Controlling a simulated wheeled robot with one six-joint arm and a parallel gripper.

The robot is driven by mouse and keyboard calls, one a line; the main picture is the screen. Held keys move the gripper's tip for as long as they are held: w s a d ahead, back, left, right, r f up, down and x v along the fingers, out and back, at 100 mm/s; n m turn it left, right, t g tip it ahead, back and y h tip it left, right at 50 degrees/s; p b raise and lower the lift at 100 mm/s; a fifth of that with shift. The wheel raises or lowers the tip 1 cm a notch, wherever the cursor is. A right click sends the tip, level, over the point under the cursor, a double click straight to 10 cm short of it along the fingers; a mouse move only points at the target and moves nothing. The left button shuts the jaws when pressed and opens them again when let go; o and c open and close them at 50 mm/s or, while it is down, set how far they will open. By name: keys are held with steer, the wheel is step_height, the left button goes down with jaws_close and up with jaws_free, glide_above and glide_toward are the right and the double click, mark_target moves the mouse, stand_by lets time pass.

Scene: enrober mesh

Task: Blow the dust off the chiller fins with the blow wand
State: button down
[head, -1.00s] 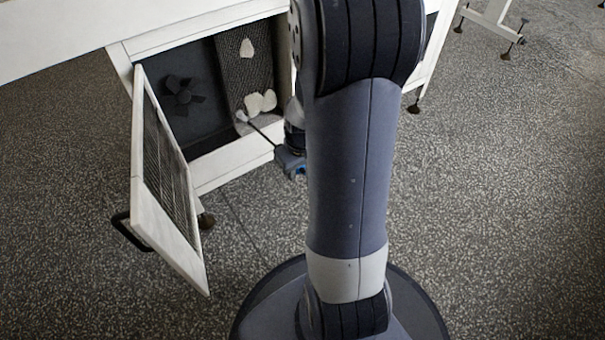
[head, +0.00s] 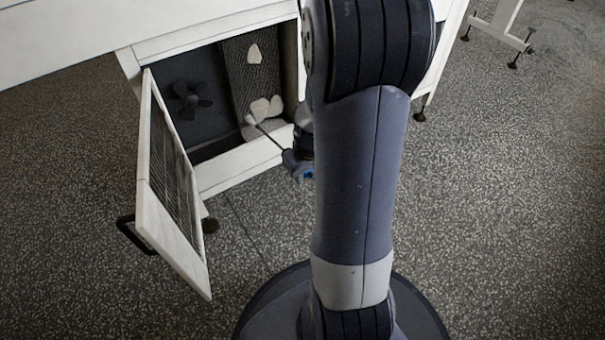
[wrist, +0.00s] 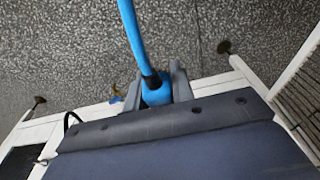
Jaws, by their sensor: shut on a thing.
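The chiller fins (head: 240,80) are a dark, finely ribbed panel inside the open white cabinet. A pale dust clump (head: 254,53) sits high on the fins, and more pale clumps (head: 266,108) sit low on them. The blow wand (head: 270,136) has a thin dark tube that points up and left into the opening. Its pale end is close to the lower clumps; I cannot tell if it touches. My gripper (wrist: 156,90) is shut on the wand's blue body (wrist: 155,98) in the wrist view. In the head view my arm partly hides the gripper (head: 298,166).
The cabinet door (head: 172,185) stands open at the left, with a slatted panel and a dark handle (head: 133,234). A dark fan (head: 190,101) is left of the fins. A blue hose (wrist: 133,32) runs off the wand. The speckled floor at right is mostly clear.

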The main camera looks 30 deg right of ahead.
steer(key=d, duration=0.9)
steer(key=shift+w+d, duration=0.15)
steer(key=shift+d, duration=0.15)
stand_by(0.8)
stand_by(0.7)
steer(key=shift+s+d, duration=0.1)
steer(key=shift+s, duration=2.4)
